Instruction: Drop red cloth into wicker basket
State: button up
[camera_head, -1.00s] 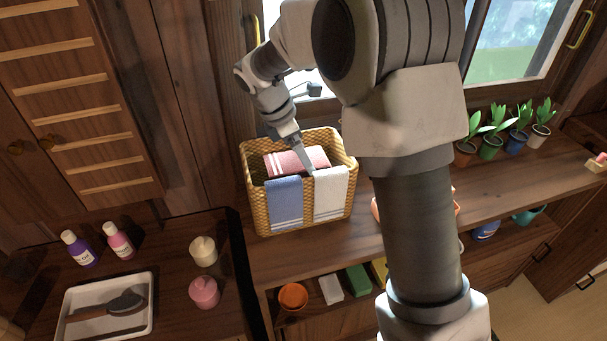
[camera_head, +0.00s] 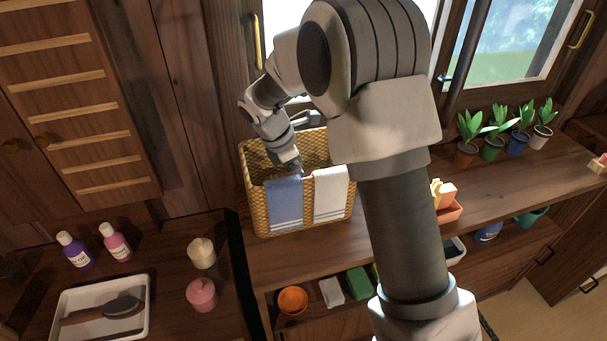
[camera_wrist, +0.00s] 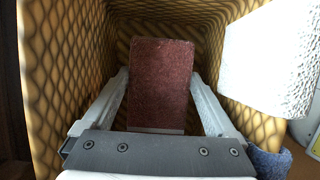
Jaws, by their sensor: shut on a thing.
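The red cloth (camera_wrist: 160,84) shows dark red in the wrist view, between the two fingers of my gripper (camera_wrist: 160,78). My gripper is shut on it and reaches down inside the wicker basket (camera_wrist: 70,60). In the head view the wicker basket (camera_head: 257,205) stands upright at the counter's left end, and my gripper (camera_head: 297,172) is in its mouth. There the red cloth is hidden by the arm and basket wall. Whether the cloth touches the basket floor I cannot tell.
A blue towel (camera_head: 286,203) and a white towel (camera_head: 330,195) hang over the basket's front rim. The white towel is close to my right finger in the wrist view. Several potted plants (camera_head: 497,130) stand by the window.

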jog(key=o, duration=1.1)
jog(key=shift+f, duration=0.1)
jog(key=shift+r, duration=0.5)
jog(key=p+v, duration=0.2)
jog(key=v, duration=1)
jog(key=shift+r+p, duration=0.1)
jog(key=shift+p, duration=0.25)
